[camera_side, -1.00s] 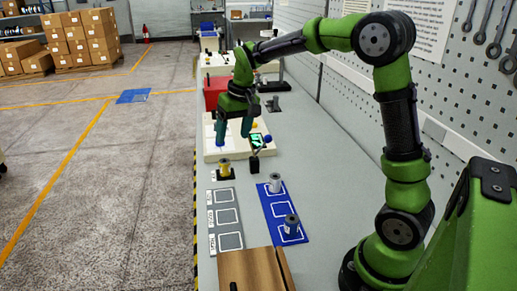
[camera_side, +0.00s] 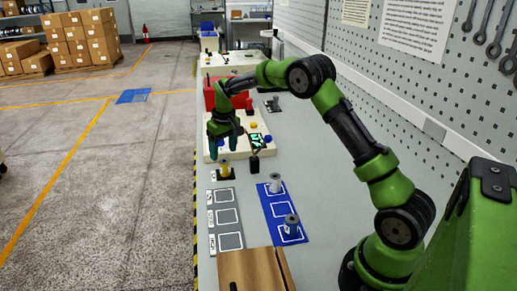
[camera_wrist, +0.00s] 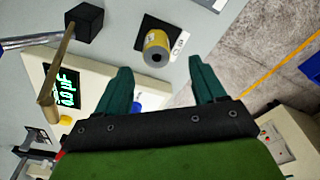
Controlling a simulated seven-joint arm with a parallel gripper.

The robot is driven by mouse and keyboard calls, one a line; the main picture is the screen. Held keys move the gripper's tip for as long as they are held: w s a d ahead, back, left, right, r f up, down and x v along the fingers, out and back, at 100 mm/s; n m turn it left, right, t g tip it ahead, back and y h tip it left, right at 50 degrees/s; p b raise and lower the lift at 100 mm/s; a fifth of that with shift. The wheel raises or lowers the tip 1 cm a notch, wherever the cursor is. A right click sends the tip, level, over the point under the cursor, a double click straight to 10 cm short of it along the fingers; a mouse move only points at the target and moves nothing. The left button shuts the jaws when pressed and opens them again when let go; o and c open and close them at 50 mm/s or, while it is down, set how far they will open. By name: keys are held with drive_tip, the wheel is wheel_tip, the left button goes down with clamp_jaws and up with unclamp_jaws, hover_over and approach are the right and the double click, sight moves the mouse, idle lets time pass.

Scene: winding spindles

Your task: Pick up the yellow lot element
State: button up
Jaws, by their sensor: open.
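The yellow lot element is a small spool (camera_side: 225,165) with a grey rim, standing on a black base plate (camera_side: 226,175) near the table's left edge. In the wrist view the yellow spool (camera_wrist: 156,42) shows its round end with a dark hole, on its black base (camera_wrist: 145,30). My gripper (camera_side: 221,148) is close above and just behind the spool in the side view. In the wrist view the two teal fingers (camera_wrist: 162,78) are spread with nothing between them, and the spool lies beyond the fingertips, apart from them.
A cream panel (camera_side: 211,154) with a green display (camera_side: 255,141) and buttons lies behind. A black stand (camera_side: 254,163) with a thin rod is right of the spool. A grey mat (camera_side: 226,205) and a blue mat (camera_side: 268,213) with grey spools lie in front. A red case (camera_side: 210,96) stands farther back.

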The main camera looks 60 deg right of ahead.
sight(225, 161)
drive_tip(key=shift+w+d+f, duration=0.15)
drive_tip(key=shift+f, duration=1.65)
drive_tip(key=shift+w+d+f, duration=0.15)
drive_tip(key=shift+f, duration=1.6)
drive_tip(key=shift+c, duration=0.4)
drive_tip(key=c, duration=1.1)
drive_tip(key=shift+r, duration=0.1)
drive_tip(key=shift+c, duration=0.2)
drive_tip(key=shift+r, duration=0.1)
